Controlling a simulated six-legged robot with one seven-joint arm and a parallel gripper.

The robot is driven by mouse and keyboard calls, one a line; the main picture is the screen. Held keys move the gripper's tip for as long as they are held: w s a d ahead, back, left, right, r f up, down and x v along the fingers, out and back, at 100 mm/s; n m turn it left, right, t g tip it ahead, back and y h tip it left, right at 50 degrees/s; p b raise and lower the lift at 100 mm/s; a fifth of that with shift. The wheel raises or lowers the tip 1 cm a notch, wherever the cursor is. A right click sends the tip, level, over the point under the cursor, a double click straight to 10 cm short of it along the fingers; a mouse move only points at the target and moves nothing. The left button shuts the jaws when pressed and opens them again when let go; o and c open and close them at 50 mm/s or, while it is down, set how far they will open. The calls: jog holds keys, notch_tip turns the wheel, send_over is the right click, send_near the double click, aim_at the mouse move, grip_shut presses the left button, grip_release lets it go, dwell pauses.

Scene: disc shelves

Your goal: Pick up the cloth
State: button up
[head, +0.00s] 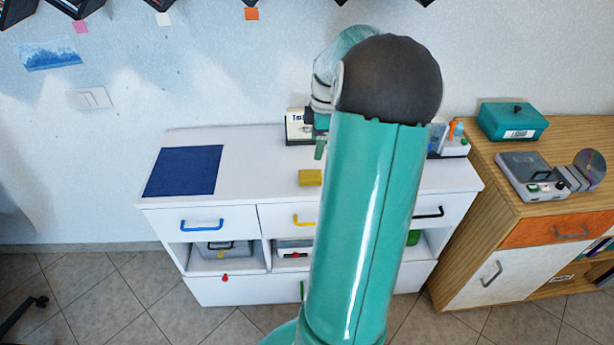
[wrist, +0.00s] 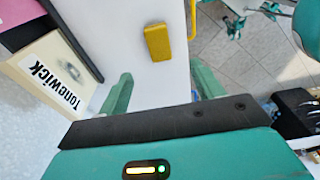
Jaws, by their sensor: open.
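A small yellow folded-looking piece (head: 310,178) lies near the front edge of the white cabinet top, and it also shows in the wrist view (wrist: 157,42). A flat dark blue square (head: 183,171) lies at the cabinet's left end. I cannot tell for certain which of the two is the cloth. My gripper (wrist: 162,88) is open, with its two green fingers apart and nothing between them. In the wrist view the yellow piece is ahead of the fingers, not touching them. In the head view my arm hides most of the gripper.
A cream box lettered "Tonewick" (wrist: 50,80) stands close beside one finger. The white cabinet top (head: 255,150) is clear between the blue square and the yellow piece. A wooden cabinet (head: 480,215) at the right bears a teal box (head: 512,121) and a disc player (head: 530,175).

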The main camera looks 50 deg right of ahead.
aim_at(311, 174)
jog(key=f, duration=0.4)
jog(key=w+f, duration=0.1)
jog(key=f, duration=0.7)
jog(key=shift+w+a+f, duration=0.15)
jog(key=shift+w+a, duration=0.05)
jog(key=shift+a, duration=0.2)
jog(key=c, duration=1)
jog(key=shift+c, duration=0.3)
jog(key=shift+r, duration=0.55)
notch_tip(311, 174, up, 2)
jog(key=shift+r, duration=0.2)
jog(key=s+a+r, duration=0.8)
jog(key=a+r, duration=0.1)
jog(key=a, duration=0.2)
jog(key=shift+a+r, duration=0.25)
